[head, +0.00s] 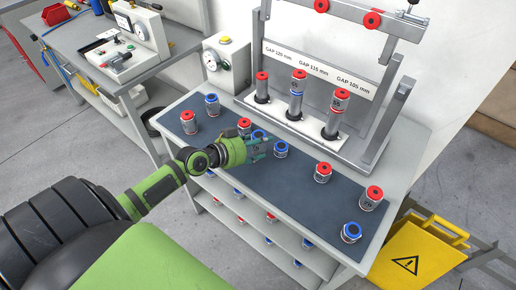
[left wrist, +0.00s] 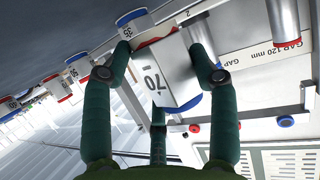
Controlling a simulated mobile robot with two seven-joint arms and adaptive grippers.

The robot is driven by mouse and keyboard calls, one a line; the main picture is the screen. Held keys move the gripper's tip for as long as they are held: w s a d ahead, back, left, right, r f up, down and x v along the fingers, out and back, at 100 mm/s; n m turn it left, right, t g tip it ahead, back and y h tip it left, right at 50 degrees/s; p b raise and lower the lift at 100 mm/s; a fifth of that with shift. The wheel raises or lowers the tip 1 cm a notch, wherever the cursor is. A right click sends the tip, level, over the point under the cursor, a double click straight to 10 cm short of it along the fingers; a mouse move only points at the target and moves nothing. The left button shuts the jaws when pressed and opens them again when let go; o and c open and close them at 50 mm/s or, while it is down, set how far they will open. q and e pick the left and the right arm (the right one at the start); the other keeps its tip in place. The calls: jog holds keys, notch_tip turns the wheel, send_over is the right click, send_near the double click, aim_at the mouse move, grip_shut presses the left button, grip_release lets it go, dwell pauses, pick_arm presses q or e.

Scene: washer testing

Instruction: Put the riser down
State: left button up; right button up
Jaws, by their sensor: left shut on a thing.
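My left gripper (head: 262,148) is over the dark mat of the bench. It is shut on a metal riser marked 70 (left wrist: 155,80), which has one red end and one blue end. In the head view the fingers hide most of this riser, and a blue cap (head: 258,135) shows between them. Whether its lower end touches the mat is hidden. My right gripper is not in view.
Close by stand a blue-capped riser (head: 281,150) and a red-capped riser (head: 244,125). More risers stand along the mat (head: 245,180). Behind is a grey fixture with a gap sign (head: 313,68) and three tall risers. A dial box (head: 226,62) stands at the back left.

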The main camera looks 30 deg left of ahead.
pick_arm(q)
jog(key=shift+w+f, duration=0.1)
jog(key=shift+f, duration=0.75)
